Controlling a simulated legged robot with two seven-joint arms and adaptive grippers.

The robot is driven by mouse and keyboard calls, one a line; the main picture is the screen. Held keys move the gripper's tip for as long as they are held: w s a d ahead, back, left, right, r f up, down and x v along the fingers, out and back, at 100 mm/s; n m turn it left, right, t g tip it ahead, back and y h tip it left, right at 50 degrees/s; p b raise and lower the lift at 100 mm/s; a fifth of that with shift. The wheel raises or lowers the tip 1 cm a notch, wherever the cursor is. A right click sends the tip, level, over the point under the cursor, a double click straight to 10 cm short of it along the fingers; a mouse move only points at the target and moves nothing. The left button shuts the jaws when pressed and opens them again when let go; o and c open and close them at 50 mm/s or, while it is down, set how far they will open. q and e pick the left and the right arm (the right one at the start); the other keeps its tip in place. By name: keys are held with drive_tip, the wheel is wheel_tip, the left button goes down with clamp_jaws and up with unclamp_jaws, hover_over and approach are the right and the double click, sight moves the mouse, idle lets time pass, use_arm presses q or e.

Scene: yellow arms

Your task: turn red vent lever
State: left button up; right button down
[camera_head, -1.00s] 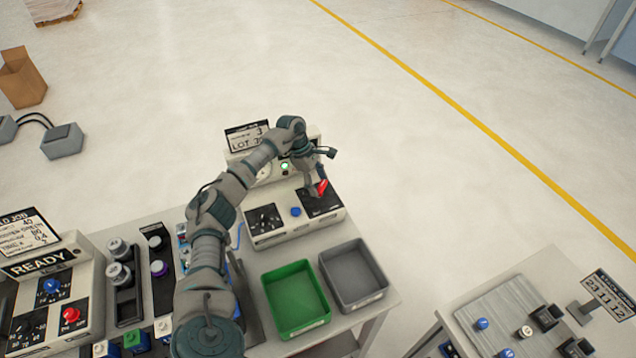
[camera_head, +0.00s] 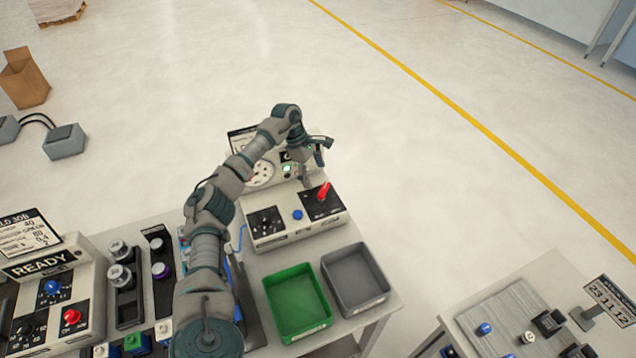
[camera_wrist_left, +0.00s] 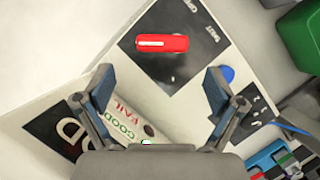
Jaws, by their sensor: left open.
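The red vent lever (camera_head: 324,191) stands on a black plate on top of the control box (camera_head: 281,236) at the back of the table. In the left wrist view the lever (camera_wrist_left: 162,43) lies across the black plate, beyond the fingertips and between their lines. My left gripper (camera_head: 312,168) is above and behind the box, apart from the lever. In the left wrist view my left gripper (camera_wrist_left: 158,80) is open with nothing between its fingers. My right gripper is not in view.
A blue button (camera_head: 297,215) and a black dial plate (camera_head: 265,222) are on the same box. Green (camera_head: 298,303) and grey (camera_head: 356,280) bins stand in front. A gauge panel (camera_head: 262,174) with a lot sign is behind my arm. Another table is at right.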

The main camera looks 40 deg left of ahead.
use_arm(q)
drive_tip(key=v, duration=0.7)
drive_tip(key=shift+a, duration=0.4)
drive_tip(key=shift+s, duration=0.1)
